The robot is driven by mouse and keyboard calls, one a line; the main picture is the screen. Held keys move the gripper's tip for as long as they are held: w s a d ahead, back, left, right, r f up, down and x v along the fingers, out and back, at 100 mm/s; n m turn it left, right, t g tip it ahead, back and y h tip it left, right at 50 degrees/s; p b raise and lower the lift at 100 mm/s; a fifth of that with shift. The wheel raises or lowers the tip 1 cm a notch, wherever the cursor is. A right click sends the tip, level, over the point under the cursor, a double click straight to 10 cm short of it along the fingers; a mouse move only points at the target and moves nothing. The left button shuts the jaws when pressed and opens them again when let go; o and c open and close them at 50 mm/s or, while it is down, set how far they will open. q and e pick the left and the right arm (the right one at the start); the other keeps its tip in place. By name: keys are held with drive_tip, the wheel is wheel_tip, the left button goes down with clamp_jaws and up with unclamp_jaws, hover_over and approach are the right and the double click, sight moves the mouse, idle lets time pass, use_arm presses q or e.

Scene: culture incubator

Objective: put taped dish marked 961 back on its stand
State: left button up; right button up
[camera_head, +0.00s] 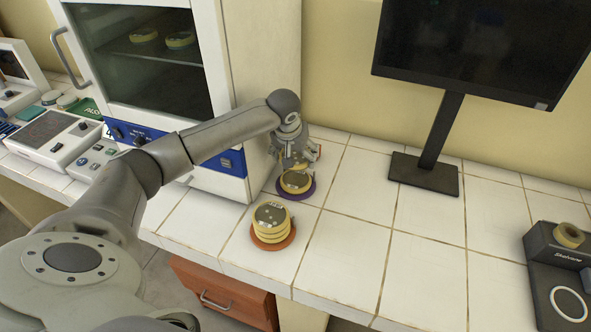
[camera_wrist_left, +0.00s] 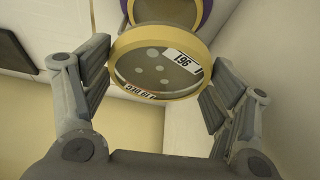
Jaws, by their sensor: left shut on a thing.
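My left gripper (camera_head: 297,156) is over the purple stand (camera_head: 281,192), next to the incubator's side. It is shut on a yellow-rimmed taped dish; in the left wrist view this dish (camera_wrist_left: 152,72) sits between the two fingers. Its white label carries the digits 9, 6 and 1, seen turned. Another yellow-rimmed dish (camera_head: 296,183) rests on the purple stand below the held one. Whether the two touch is hard to tell. A stack of yellow dishes (camera_head: 271,222) stands on an orange stand (camera_head: 259,244) nearer the front edge. My right gripper is not in view.
The incubator (camera_head: 260,60) stands close on the left, with dishes behind its dark glass. A monitor (camera_head: 428,172) stands at the back. A dark device with a tape roll (camera_head: 568,235) is at the right. The tiled counter (camera_head: 350,240) between is clear.

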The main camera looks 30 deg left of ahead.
sight(296, 178)
use_arm(q)
drive_tip(key=f, duration=0.3)
drive_tip(key=shift+s+d, duration=0.2)
drive_tip(key=shift+s, duration=0.1)
wheel_tip(296, 178, down, 4)
drive_tip(key=shift+w+a+p, duration=0.1)
drive_tip(key=shift+w+p, duration=0.05)
drive_tip(key=shift+p, duration=0.4)
drive_tip(key=o, duration=0.7)
drive_tip(key=shift+f, duration=0.15)
drive_tip(key=o, duration=0.5)
drive_tip(key=shift+c, duration=0.2)
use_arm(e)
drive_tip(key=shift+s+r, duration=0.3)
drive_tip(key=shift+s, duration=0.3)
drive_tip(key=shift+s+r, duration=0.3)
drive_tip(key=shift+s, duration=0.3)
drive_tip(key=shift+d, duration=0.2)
